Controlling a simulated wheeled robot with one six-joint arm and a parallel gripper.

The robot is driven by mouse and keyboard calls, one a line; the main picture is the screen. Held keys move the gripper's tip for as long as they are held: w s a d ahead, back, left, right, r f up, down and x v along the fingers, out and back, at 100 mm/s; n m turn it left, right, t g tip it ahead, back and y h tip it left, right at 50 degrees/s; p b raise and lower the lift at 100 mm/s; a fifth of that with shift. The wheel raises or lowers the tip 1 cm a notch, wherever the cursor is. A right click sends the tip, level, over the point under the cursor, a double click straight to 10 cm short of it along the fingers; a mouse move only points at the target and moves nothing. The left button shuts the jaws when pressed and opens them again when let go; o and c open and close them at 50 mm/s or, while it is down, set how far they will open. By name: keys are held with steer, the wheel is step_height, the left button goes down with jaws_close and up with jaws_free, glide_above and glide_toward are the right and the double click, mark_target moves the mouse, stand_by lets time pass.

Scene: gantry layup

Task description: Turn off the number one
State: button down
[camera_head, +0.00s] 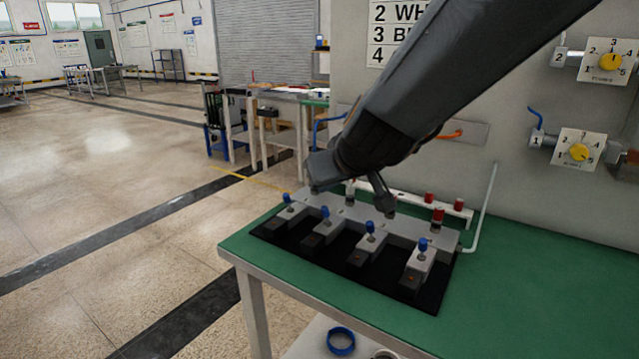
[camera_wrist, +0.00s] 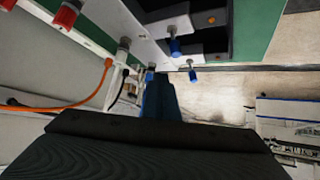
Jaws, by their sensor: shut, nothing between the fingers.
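A grey valve manifold (camera_head: 395,228) lies on a black mat (camera_head: 380,289) on the green table. It carries several blue-capped levers, from a left one (camera_head: 287,198) to a right one (camera_head: 423,244). I see no readable numbers on them. Two blue caps show in the wrist view, one higher (camera_wrist: 175,47) and one lower (camera_wrist: 193,75). A wall dial with a yellow knob (camera_head: 579,152) sits beside a plate marked 1 (camera_head: 536,141). My gripper (camera_wrist: 153,75) is shut and empty, above the manifold's back left; its tips are hard to make out in the head view.
A dial by a 2 tag (camera_head: 609,61) is above. Red caps (camera_head: 458,204) and a white pipe (camera_head: 482,208) stand behind the manifold. The green table (camera_head: 560,290) is clear at right. A partly hidden sign (camera_head: 393,35) lists numbers. A blue ring (camera_head: 341,341) lies below.

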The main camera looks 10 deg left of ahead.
steer(key=p+v, duration=0.2)
steer(key=v, duration=0.3)
steer(key=shift+s+d+r+p, duration=0.15)
steer(key=shift+s+p, duration=0.2)
steer(key=shift+p, duration=0.05)
